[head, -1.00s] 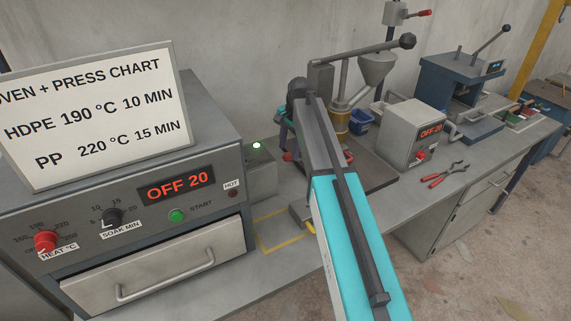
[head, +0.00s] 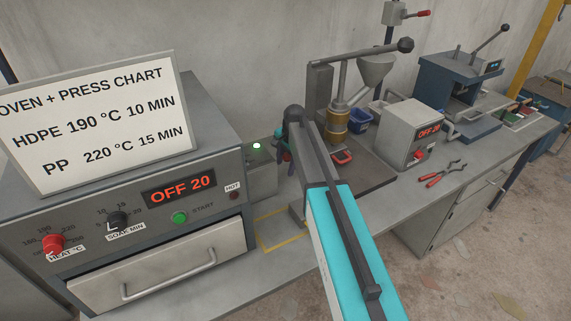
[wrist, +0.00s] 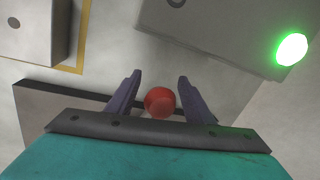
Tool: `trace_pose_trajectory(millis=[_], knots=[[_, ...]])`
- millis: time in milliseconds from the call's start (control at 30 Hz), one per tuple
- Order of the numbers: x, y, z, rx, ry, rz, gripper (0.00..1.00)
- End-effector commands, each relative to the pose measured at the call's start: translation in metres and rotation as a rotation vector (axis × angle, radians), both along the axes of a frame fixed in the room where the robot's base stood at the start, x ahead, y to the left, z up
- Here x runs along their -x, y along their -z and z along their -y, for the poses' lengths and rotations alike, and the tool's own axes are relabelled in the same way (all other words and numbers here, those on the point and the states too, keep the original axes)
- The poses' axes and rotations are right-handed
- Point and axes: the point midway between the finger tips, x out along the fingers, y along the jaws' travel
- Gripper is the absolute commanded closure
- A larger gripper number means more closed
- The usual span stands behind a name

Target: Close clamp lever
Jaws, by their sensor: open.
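A round red knob (wrist: 160,102), which looks like the end of the clamp lever, shows in the wrist view. It sits between the two purple fingers of my gripper (wrist: 159,77), with a gap on each side. The fingers are open. The lever's shaft and the clamp's body cannot be made out there. In the head view my arm hides most of the gripper, and only a bit of it shows behind the arm, near the press. A red-edged part (head: 342,157) lies on the press base beside my arm; I cannot tell whether it belongs to the clamp.
A grey box with a lit green lamp (head: 256,146) stands left of my gripper; the lamp (wrist: 291,49) is bright in the wrist view. The oven (head: 150,220) fills the left. The injection press (head: 338,110) stands behind my arm. Red-handled pliers (head: 444,174) lie at right.

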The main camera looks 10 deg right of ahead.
Motion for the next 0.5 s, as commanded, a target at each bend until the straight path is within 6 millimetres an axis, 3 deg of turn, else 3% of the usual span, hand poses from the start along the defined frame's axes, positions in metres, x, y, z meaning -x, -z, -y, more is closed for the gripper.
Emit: trace_pose_trajectory(millis=[333, 500], knots=[[-0.0004, 0.0014, -0.0005, 0.000, -0.001, 0.001, 0.54], [-0.0003, 0.0013, -0.0006, 0.000, -0.001, 0.001, 0.83]])
